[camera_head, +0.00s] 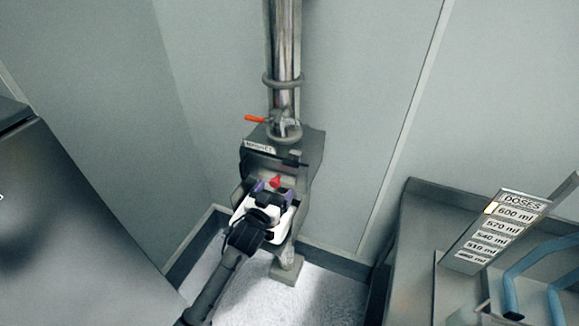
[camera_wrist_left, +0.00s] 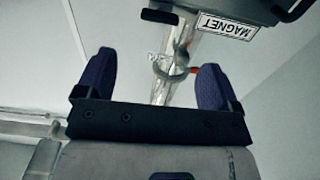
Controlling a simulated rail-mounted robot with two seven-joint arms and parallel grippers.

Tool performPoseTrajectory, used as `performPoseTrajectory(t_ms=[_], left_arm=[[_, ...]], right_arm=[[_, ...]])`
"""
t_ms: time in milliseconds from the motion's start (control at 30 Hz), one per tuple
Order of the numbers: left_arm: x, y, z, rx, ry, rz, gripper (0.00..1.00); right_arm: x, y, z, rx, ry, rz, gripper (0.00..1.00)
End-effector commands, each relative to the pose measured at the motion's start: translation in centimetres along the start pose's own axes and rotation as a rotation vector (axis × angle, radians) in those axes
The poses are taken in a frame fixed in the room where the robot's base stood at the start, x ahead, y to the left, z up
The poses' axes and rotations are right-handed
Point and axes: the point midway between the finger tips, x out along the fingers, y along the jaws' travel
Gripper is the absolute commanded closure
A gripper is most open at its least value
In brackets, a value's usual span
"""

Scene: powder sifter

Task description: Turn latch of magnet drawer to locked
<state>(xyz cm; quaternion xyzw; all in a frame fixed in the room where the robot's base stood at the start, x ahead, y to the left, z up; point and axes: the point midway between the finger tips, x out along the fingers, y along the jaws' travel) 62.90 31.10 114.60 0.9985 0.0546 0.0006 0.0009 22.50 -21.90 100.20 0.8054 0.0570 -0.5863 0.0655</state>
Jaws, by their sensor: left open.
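The grey magnet housing (camera_head: 312,148) stands on the metal pipe line in the head view, with a "MAGNET" label (camera_head: 258,146) on its upper front edge. The label also shows in the wrist view (camera_wrist_left: 226,24). A small red part (camera_head: 275,182), possibly the drawer latch, shows between the purple fingers of my left gripper (camera_head: 272,187). My left gripper is open in front of the lower housing. Its fingers stand apart in the wrist view (camera_wrist_left: 155,65), with nothing seen gripped. I cannot tell whether they touch the red part. The drawer front is mostly hidden by my gripper.
An orange handle (camera_head: 256,119) sticks out left at the pipe joint above the housing. A dark cabinet (camera_head: 70,215) stands at left. At right are a metal bench (camera_head: 415,215), a "DOSES" sign (camera_head: 508,222) and blue handles (camera_head: 525,262). Walls stand close behind the pipe.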

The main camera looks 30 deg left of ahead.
Motion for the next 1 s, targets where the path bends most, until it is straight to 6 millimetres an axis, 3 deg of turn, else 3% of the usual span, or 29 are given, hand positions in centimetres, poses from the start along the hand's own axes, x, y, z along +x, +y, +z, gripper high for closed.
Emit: performPoseTrajectory(t_ms=[200, 500, 700, 1000], left_arm=[[4.3, -0.1, -0.1, 0.001, -0.001, -0.002, 0.13], [8.9, 0.0, -0.1, 0.001, -0.001, -0.001, 0.13], [10.6, 0.0, 0.0, 0.001, -0.001, -0.001, 0.13], [11.5, 0.0, 0.0, 0.002, -0.002, -0.001, 0.13]], right_arm=[[-0.1, -0.1, 0.0, 0.004, 0.000, -0.003, 1.00], [-0.1, -0.3, -0.1, 0.009, 0.000, -0.007, 1.00], [0.1, -0.3, 0.0, 0.009, 0.000, -0.007, 1.00], [0.1, -0.2, 0.0, 0.006, 0.000, -0.005, 1.00]])
